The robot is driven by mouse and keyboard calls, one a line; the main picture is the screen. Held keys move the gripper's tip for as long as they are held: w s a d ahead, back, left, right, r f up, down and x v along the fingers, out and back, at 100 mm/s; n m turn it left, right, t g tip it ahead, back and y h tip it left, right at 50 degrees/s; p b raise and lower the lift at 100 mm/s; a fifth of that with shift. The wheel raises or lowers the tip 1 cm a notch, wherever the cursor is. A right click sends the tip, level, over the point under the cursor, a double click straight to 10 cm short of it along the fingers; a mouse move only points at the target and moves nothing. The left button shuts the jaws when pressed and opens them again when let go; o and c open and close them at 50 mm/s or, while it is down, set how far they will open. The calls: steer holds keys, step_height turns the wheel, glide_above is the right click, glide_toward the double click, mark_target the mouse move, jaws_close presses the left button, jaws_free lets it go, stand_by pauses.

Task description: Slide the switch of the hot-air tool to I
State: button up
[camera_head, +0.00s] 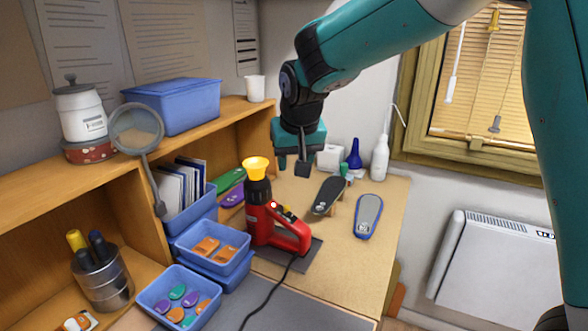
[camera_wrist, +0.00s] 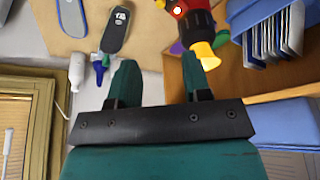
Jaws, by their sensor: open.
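The red hot-air tool (camera_head: 262,226) stands upright on a dark pad on the wooden worktop, its yellow nozzle (camera_head: 256,168) pointing up and its handle to the right. In the wrist view the tool (camera_wrist: 188,22) is cut off at the top edge. My gripper (camera_head: 292,170) hangs above and behind the tool, to the right of the nozzle, apart from it. Its two fingers stand apart in the wrist view (camera_wrist: 162,80) with nothing between them.
A dark insole form (camera_head: 327,196) and a grey-blue insole (camera_head: 368,216) lie right of the tool. White and blue bottles (camera_head: 380,158) stand behind. Blue trays (camera_head: 186,295) stand at left. A black cord (camera_head: 268,293) runs forward from the tool.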

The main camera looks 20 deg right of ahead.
steer(key=a+m, duration=0.1)
steer(key=a, duration=0.1)
steer(key=m+h+p, duration=0.1)
steer(key=m+p, duration=0.2)
steer(key=p, duration=0.1)
glide_toward(287, 206)
steer(key=x, duration=0.8)
steer(key=shift+f, duration=0.35)
steer(key=shift+c, duration=0.3)
jaws_close()
